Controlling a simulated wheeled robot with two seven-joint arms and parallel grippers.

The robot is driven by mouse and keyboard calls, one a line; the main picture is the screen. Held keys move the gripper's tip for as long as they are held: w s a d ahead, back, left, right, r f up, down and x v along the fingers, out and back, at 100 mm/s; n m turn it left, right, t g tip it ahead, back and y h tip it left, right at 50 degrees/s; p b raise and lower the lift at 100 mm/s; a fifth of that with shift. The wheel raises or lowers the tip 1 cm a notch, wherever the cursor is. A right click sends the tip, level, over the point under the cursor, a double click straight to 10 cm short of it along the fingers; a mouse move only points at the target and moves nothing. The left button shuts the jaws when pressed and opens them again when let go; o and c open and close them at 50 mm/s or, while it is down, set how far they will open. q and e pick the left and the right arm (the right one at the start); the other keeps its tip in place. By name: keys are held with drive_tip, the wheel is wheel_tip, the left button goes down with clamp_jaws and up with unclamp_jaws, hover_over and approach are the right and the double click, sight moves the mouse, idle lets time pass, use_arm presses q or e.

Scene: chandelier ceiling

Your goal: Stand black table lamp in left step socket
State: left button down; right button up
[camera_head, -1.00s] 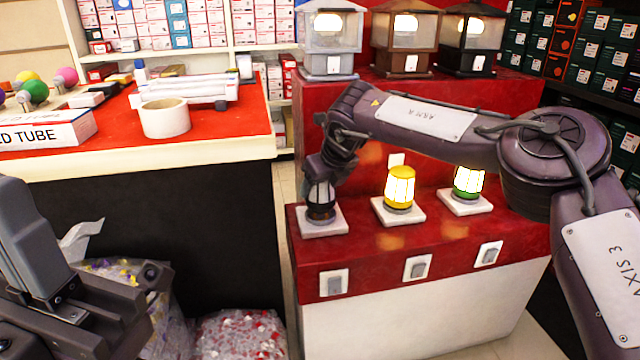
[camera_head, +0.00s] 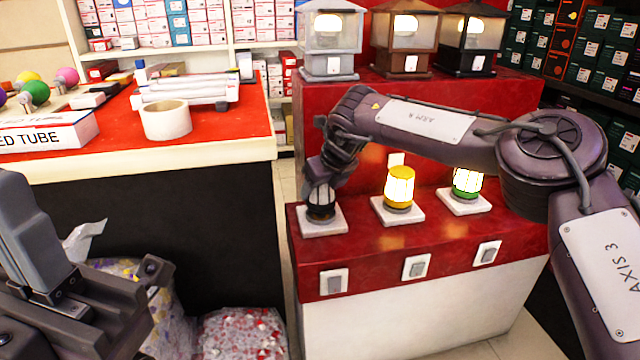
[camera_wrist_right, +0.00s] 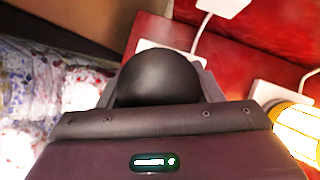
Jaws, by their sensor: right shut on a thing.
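The black table lamp (camera_head: 321,207) is at the left socket (camera_head: 323,222), a white square plate on the red step. It looks nearly upright; whether its foot is fully seated is hidden. My right gripper (camera_head: 320,189) comes down from above and is shut on the lamp. In the right wrist view the lamp's round black top (camera_wrist_right: 158,78) bulges up beyond the gripper body, with part of the white plate (camera_wrist_right: 150,46) behind it.
A lit yellow lamp (camera_head: 399,188) and a lit green-based lamp (camera_head: 467,184) stand on sockets to the right. Several lanterns (camera_head: 331,42) stand on the upper step. A red-topped counter (camera_head: 225,125) is left, with clear bags (camera_head: 243,335) on the floor below.

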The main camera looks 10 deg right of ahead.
drive_tip(key=shift+f, duration=0.8)
idle(0.8)
drive_tip(key=o, duration=1.2)
